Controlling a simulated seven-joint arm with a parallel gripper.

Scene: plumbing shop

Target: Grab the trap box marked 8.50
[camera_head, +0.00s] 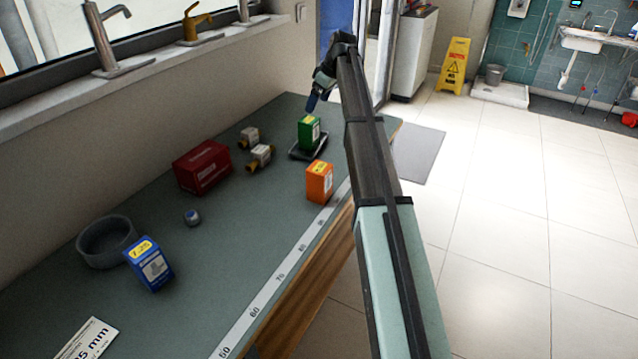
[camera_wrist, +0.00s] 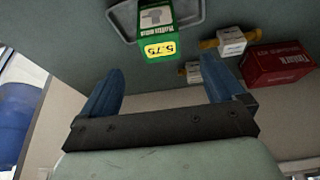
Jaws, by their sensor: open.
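A green box (camera_head: 309,132) stands on a small dark tray (camera_head: 295,154) at the far end of the bench. In the wrist view the green box (camera_wrist: 157,25) shows a yellow tag reading 5.75. An orange box (camera_head: 319,183) stands near the bench's front edge; its yellow label is too small to read. A blue box (camera_head: 150,265) at the lower left has a yellow tag that seems to end in .25. No tag legibly reads 8.50. My gripper (camera_wrist: 164,82) is open and empty, near the green box. In the head view my gripper (camera_head: 313,100) is above the bench's far end.
A red box (camera_head: 202,167), two brass-and-white fittings (camera_head: 261,156) (camera_head: 249,137), a small round piece (camera_head: 192,217) and a grey ring-shaped bowl (camera_head: 106,241) are on the bench. A measuring strip (camera_head: 268,289) runs along the front edge. The bench middle is mostly clear.

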